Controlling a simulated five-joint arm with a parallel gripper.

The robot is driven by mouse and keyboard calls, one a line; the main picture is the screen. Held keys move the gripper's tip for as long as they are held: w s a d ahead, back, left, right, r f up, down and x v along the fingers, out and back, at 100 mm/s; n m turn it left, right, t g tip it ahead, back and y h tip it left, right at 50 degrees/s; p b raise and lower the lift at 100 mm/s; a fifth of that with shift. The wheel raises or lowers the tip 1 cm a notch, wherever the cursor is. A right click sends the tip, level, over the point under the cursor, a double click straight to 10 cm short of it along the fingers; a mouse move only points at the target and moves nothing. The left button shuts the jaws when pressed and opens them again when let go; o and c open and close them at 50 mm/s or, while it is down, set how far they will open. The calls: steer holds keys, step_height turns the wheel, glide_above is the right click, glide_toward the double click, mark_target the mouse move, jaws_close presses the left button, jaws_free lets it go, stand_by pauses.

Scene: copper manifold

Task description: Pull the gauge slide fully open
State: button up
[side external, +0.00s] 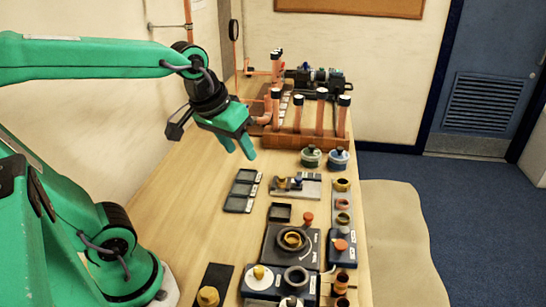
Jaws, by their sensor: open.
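My green gripper (239,149) points down over the left-middle part of the table, its two fingers apart with nothing between them. A pale flat plate with a rail and small dark and yellowish parts (297,184) lies on the table, right of and nearer than the gripper. It looks like the gauge slide, but no label is readable and I cannot tell how far the slide is open. My gripper is apart from it.
A dark three-part tray (242,190) lies left of the plate. Two lidded pots (311,157) (338,159) stand behind it. A copper pipe manifold (310,137) stands farther back. Round fixtures (291,240) crowd the near side. Bare table (195,190) shows on the left.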

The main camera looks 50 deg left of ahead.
steer(key=w+a+n+g, duration=0.15)
steer(key=w+n, duration=0.25)
steer(key=w, duration=0.4)
steer(key=n+g, duration=0.3)
steer(key=n, duration=0.7)
glide_toward(298, 178)
steer(key=shift+w+a+f+n, duration=0.1)
steer(key=shift+w+f+n, duration=0.1)
steer(key=shift+f+n, duration=0.2)
steer(key=shift+f, duration=3.85)
jaws_close()
